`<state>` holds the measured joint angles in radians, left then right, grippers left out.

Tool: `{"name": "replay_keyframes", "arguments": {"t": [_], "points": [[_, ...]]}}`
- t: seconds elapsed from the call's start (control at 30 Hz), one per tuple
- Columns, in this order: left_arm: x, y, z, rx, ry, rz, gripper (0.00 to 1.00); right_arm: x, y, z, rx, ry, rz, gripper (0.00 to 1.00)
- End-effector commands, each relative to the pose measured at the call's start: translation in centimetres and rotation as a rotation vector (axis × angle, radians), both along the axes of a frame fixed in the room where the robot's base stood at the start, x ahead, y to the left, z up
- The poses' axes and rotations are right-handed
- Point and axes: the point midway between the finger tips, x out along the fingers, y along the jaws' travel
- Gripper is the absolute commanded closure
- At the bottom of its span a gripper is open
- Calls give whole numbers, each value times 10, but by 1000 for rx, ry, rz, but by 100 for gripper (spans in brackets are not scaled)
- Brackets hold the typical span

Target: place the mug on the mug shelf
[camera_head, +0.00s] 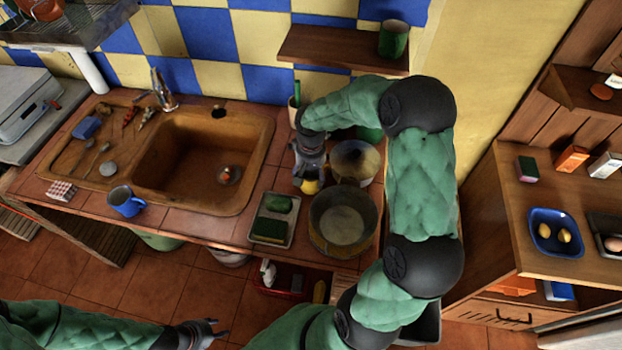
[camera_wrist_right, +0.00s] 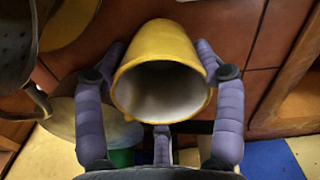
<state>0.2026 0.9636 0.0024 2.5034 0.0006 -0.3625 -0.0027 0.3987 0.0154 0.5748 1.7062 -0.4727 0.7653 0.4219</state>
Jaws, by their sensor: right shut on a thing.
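A yellow mug (camera_wrist_right: 160,45) with a pale inside is between the fingers of my right gripper (camera_wrist_right: 163,62), its open mouth facing the wrist camera. In the head view my right gripper (camera_head: 309,172) is shut on the yellow mug (camera_head: 310,187), beside the pots on the counter. I cannot tell whether the mug touches the counter. The wooden mug shelf (camera_head: 330,50) is on the tiled wall above, with a green mug (camera_head: 393,38) at its right end. A blue mug (camera_head: 125,202) stands at the counter's front left. My left gripper (camera_head: 213,331) is open and empty at the bottom.
A large pot (camera_head: 343,222) and a smaller pot (camera_head: 354,161) stand right of the mug. A tray (camera_head: 273,240) with sponges is in front. The sink (camera_head: 190,165) is to the left. The mug shelf's left and middle are clear.

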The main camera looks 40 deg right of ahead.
Motion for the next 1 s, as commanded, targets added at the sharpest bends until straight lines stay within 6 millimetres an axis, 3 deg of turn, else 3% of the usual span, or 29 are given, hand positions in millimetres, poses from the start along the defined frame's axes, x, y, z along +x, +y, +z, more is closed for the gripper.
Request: {"name": "replay_keyframes", "arguments": {"t": [0.1, 0.47, 0.5, 0.6, 1.0], "points": [[0, 0, -4, 0, 0, 0, 60, 0, 0, -14, 0, -1, -1, 77], [0, 0, -6, 0, 0, 0, 60, 0, 0, -16, 0, -1, -1, 77], [0, 0, -6, 0, 0, 0, 60, 0, 0, -17, 1, 0, -1, 28], [0, 0, -6, 0, 0, 0, 60, 0, 0, -16, 1, 0, -1, 7], [0, 0, -4, 0, 0, 0, 60, 0, 0, -14, 0, -1, -1, 7]]}}
